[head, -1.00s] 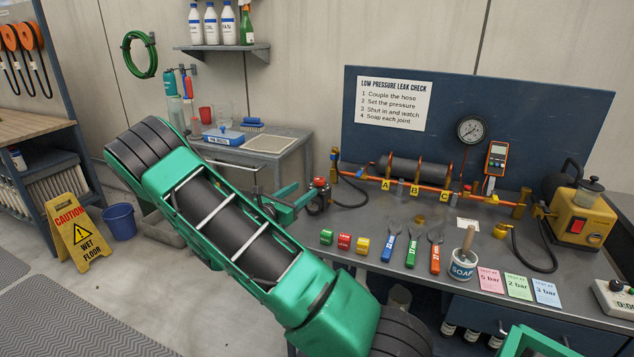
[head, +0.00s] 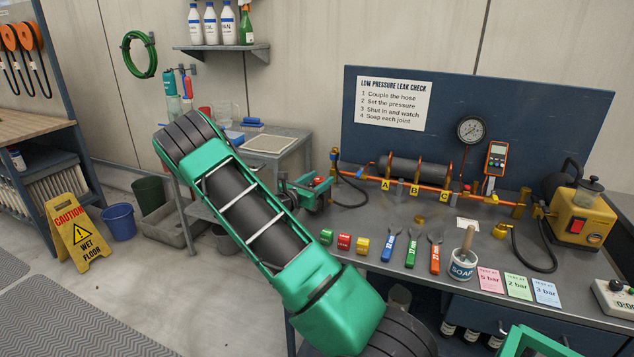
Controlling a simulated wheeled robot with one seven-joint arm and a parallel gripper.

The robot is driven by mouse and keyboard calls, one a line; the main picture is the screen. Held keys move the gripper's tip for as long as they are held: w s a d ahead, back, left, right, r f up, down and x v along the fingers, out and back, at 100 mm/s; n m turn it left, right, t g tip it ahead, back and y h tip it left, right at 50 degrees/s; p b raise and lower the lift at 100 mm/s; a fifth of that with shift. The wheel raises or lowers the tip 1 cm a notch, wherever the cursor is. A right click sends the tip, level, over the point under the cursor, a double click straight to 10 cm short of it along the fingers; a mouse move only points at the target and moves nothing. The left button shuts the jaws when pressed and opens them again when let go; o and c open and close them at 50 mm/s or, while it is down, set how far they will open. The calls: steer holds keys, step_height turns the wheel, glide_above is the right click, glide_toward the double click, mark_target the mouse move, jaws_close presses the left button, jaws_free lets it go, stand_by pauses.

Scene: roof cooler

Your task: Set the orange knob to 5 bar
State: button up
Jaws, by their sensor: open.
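The small red-orange knob (head: 318,181) sits on top of a dark regulator at the left end of the bench rig. My green gripper (head: 315,188) is open at the knob, with green finger parts beside it. It partly hides the knob and regulator; I cannot tell whether the fingers touch the knob. The round pressure gauge (head: 471,130) stands on the orange pipe rig; its reading is too small to make out. A pink card marked 5 bar (head: 490,281) lies at the bench front.
The bench (head: 420,262) holds coloured blocks, spanners (head: 411,246), a soap pot (head: 462,264) and green and blue cards. A yellow pump (head: 582,213) stands at the right. A side table (head: 285,150) is behind my arm. A wet-floor sign (head: 73,232) stands left.

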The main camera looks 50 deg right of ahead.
steer(key=c, duration=1.1)
steer(key=shift+o, duration=0.2)
steer(key=shift+r+t, duration=0.1)
steer(key=shift+t, duration=0.4)
steer(key=shift+n+t+y, duration=0.6)
steer(key=shift+n+t, duration=0.6)
steer(key=shift+t, duration=0.3)
steer(key=shift+w+n+t, duration=0.1)
steer(key=shift+n+t, duration=0.2)
steer(key=shift+t, duration=0.1)
steer(key=o, duration=1.1)
steer(key=shift+a, duration=0.1)
steer(key=shift+c, duration=0.2)
